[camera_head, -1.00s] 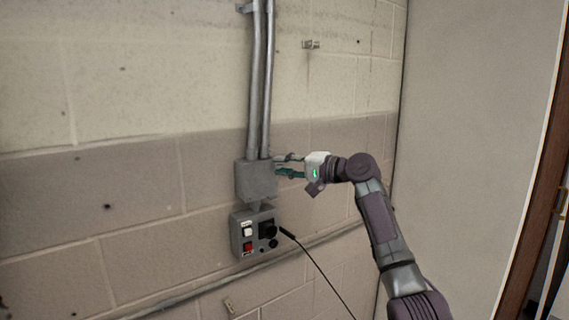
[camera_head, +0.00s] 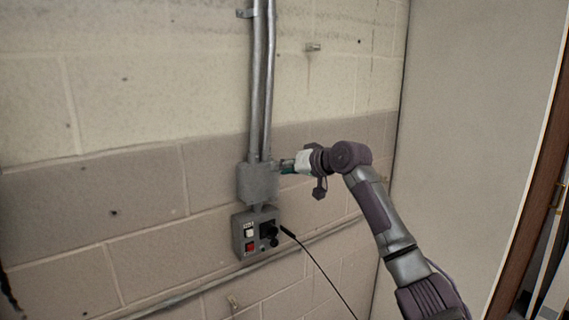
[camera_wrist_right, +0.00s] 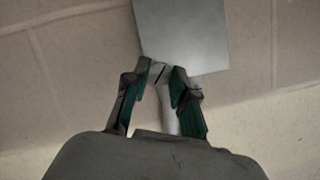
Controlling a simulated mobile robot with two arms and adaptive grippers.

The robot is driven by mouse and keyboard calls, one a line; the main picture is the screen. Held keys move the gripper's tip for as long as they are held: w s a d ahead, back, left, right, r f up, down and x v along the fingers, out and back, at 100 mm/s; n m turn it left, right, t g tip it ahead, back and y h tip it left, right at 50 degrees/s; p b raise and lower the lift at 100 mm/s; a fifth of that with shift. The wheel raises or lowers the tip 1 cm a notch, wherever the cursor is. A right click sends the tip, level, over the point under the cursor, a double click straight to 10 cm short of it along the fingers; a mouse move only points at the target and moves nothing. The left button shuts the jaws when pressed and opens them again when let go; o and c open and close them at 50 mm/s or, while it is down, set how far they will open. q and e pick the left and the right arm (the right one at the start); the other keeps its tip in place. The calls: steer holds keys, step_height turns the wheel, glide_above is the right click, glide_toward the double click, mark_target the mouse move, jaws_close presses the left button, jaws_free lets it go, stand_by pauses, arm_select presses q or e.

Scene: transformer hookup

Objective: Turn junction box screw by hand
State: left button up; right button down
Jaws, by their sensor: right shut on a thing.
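The grey junction box (camera_head: 258,183) is mounted on the wall at the foot of two vertical conduits; its plain face fills the upper part of the right wrist view (camera_wrist_right: 182,35). A small pale screw with a dark slot (camera_wrist_right: 158,73) shows at the box's edge in the right wrist view. My right gripper (camera_head: 281,167) reaches the box's right side. Its green-lined fingers (camera_wrist_right: 161,76) are shut on the screw, one on each side. In the head view the fingers hide the screw. My left gripper is not in view.
A control box (camera_head: 255,232) with a white button, a red button and a black knob hangs just below the junction box. A black cable (camera_head: 322,272) runs down to the right. The wall left of the box is clear.

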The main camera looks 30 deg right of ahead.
steer(key=shift+a+n+h+p, duration=0.1)
steer(key=shift+n+h+p, duration=0.3)
steer(key=shift+n, duration=0.3)
steer(key=c, duration=0.9)
jaws_free()
steer(key=shift+w, duration=0.1)
steer(key=shift+c, duration=0.2)
steer(key=v, duration=1.2)
steer(key=shift+a, duration=0.1)
